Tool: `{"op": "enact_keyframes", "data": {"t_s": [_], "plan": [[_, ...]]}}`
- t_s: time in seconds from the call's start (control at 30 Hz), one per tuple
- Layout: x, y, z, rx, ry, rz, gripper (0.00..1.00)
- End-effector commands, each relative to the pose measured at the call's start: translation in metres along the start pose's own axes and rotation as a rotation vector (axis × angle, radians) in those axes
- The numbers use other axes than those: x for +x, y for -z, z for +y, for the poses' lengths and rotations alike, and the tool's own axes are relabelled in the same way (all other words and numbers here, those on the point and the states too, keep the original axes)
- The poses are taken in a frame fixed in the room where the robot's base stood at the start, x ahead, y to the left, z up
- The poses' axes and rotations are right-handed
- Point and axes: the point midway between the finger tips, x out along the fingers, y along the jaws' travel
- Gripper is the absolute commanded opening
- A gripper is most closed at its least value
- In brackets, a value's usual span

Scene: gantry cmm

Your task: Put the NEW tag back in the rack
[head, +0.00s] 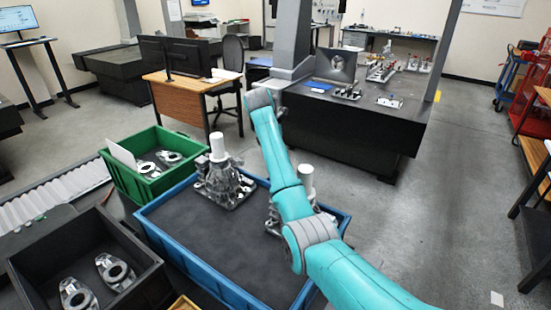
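I cannot make out a tag marked NEW in the head view, and no lettering is readable. Several small pale discs (30,222) lie by a pale ridged strip (60,198) at the left; I cannot tell whether these are tags or whether the strip is the rack. A blank white card (123,156) stands tilted in the green crate (152,197). My teal arm rises from the bottom right over the right side of the blue tray.
The blue tray (190,271) holds two grey castings (222,181), one partly behind my arm. A black crate (140,290) with ring-ended metal parts stands at lower left. A dark table (350,128) stands beyond.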

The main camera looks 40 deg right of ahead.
Motion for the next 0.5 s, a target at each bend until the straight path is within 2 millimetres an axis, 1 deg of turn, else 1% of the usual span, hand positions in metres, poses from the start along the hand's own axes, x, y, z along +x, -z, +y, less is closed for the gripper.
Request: {"op": "enact_keyframes", "data": {"t_s": [0.5], "plan": [[-0.025,-0.011,0.000,0.000,-0.001,-0.001,0.54]]}}
